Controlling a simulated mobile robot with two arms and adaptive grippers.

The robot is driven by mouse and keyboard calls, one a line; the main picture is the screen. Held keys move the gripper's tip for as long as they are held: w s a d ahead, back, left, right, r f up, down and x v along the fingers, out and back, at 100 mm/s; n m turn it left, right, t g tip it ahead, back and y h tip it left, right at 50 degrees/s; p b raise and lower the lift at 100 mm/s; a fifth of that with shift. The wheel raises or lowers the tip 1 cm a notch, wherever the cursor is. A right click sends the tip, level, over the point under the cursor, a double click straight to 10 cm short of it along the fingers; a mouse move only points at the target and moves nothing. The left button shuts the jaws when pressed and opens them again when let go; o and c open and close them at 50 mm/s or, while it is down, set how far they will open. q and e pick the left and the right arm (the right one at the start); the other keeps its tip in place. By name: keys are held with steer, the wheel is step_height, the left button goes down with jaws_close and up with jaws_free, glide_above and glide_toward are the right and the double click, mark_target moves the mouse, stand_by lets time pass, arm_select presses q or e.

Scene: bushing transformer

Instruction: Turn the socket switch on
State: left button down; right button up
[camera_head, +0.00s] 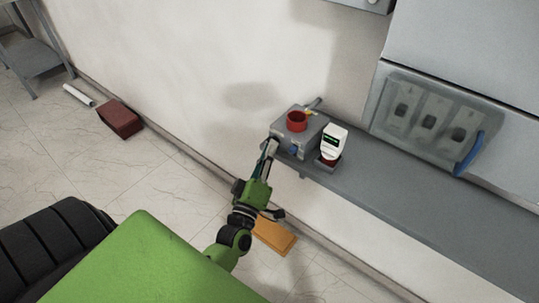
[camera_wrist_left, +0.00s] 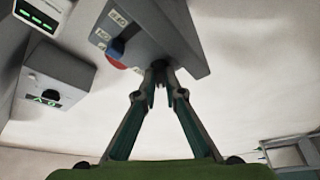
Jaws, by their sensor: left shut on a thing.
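A grey box (camera_head: 283,141) with a red round part (camera_head: 297,121) on top and a blue part on its front stands on the grey shelf. In the left wrist view the box (camera_wrist_left: 172,30) shows a blue knob (camera_wrist_left: 116,48), a red piece and small labels that I cannot read surely. My left gripper (camera_head: 271,147) reaches the box's front. In the wrist view its fingers (camera_wrist_left: 158,72) come together at the box's edge, apart from the blue knob, shut on a small part there; the fingertips hide what it is. My right gripper is not in view.
A white device (camera_head: 334,142) with a green display stands beside the box. Another grey box (camera_wrist_left: 48,78) with a dark round opening shows at the wrist view's left. A panel with several switches (camera_head: 430,118) hangs right. The shelf (camera_head: 400,190) is clear further right.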

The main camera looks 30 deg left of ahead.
arm_select(q)
steer(key=shift+a+f+m+t+h+b, duration=0.1)
steer(key=shift+m+t+h+b, duration=0.35)
steer(key=shift+m+h, duration=1.3)
steer(key=shift+a+f+m+t+h+b, duration=0.15)
steer(key=shift+m+t+h+b, duration=0.3)
steer(key=shift+m, duration=2.6)
steer(key=shift+a+f+m+t+h+b, duration=0.1)
steer(key=shift+m+t+h+b, duration=0.35)
steer(key=shift+m+h, duration=1.3)
steer(key=shift+m+y, duration=0.45)
steer(key=shift+m, duration=0.6)
steer(key=c, duration=2.4)
jaws_free()
steer(key=shift+r, duration=0.1)
